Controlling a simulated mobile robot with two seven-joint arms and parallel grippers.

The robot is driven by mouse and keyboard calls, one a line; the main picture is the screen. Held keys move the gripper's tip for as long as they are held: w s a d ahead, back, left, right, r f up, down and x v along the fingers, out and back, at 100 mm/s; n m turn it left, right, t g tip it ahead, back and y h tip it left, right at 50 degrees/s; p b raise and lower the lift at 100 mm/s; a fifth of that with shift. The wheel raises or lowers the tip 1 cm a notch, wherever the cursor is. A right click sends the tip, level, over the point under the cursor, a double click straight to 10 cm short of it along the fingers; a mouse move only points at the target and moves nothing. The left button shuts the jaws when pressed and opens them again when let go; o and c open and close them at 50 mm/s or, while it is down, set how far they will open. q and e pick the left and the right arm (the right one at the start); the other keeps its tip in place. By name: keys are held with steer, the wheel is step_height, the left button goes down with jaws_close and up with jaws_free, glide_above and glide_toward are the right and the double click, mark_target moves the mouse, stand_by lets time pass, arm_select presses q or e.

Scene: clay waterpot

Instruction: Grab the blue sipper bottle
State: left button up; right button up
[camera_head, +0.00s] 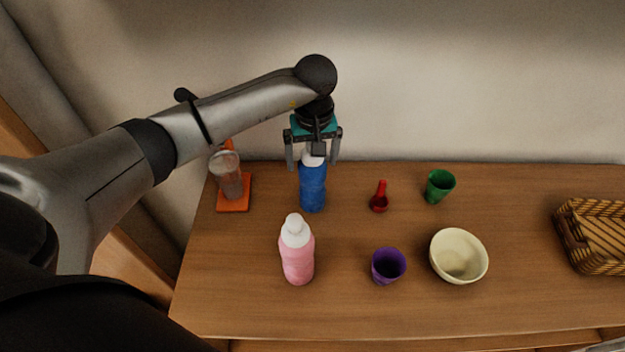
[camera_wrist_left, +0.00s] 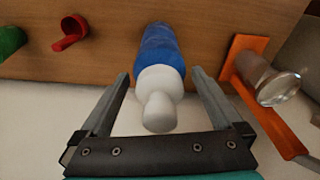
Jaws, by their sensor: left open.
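The blue sipper bottle (camera_head: 313,188) stands upright near the back edge of the wooden table, with a white cap. My left gripper (camera_head: 313,160) is directly above it, pointing down, with its two fingers open on either side of the cap. In the left wrist view, the bottle's blue body (camera_wrist_left: 160,50) and white cap lie between the open fingers of the gripper (camera_wrist_left: 163,85), with gaps at both sides. My right gripper is not in view.
A pink bottle (camera_head: 297,260) stands in front. A clear glass on an orange stand (camera_head: 233,207) is to the left. A red scoop (camera_head: 379,200), green cup (camera_head: 439,186), purple cup (camera_head: 388,266), cream bowl (camera_head: 459,258) and wicker basket (camera_head: 592,236) are to the right. A wall runs behind the table.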

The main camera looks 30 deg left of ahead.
arm_select(q)
steer(key=shift+c, duration=0.2)
jaws_close()
stand_by(0.6)
steer(key=shift+r, duration=0.1)
